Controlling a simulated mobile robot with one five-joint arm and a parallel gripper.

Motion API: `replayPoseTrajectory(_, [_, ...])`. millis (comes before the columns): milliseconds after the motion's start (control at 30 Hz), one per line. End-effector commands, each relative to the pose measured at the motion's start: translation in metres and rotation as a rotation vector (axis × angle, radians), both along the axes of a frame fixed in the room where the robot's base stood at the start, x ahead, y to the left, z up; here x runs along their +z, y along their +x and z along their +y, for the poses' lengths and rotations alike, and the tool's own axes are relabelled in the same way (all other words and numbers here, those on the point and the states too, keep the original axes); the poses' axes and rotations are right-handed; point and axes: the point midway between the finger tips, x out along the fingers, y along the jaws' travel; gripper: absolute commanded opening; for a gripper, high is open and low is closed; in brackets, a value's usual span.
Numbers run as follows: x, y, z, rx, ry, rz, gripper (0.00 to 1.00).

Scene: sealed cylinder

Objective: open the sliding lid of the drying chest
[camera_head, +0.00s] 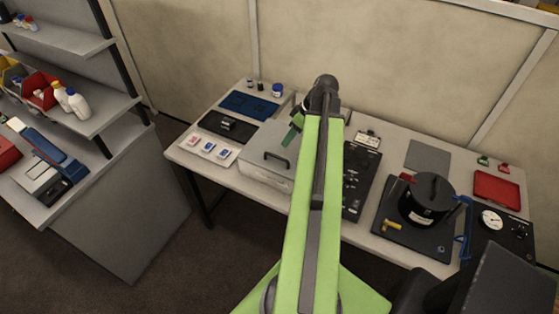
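The drying chest appears to be the light grey box (263,178) on the bench, left of my arm. Its flat grey top (262,146) looks like the lid and carries a dark bar handle (278,158) near the front edge. The visible part of the top looks closed; the right part is hidden behind my green arm. My gripper (291,134) is over the chest, behind and to the right of the handle, and looks apart from it. Only a small green and dark part of it shows, so its fingers cannot be made out.
Left of the chest are a dark tray (228,125), a blue mat (249,105) and a white card with small items (208,149). Right of my arm are a dark panel (360,180), a black pot (427,198) and a red tray (497,188). A shelf unit (100,118) stands at left.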

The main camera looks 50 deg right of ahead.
Motion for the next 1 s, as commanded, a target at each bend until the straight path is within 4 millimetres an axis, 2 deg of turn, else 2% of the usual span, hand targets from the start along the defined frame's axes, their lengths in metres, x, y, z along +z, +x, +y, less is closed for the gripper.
replayPoseTrajectory(33, [-0.022,0.004,0.003,0.002,-0.001,-0.001,0.34])
replayPoseTrajectory(100, [-0.036,0.009,0.008,0.001,0.000,0.001,0.34])
replayPoseTrajectory(300, [-0.069,0.022,0.019,0.001,0.000,0.001,0.34])
replayPoseTrajectory(400, [-0.078,0.027,0.022,0.001,0.001,0.001,0.34])
replayPoseTrajectory(833, [-0.082,0.030,0.025,0.001,0.001,0.001,0.33])
replayPoseTrajectory(1000, [-0.082,0.031,0.025,0.001,0.000,0.001,0.11])
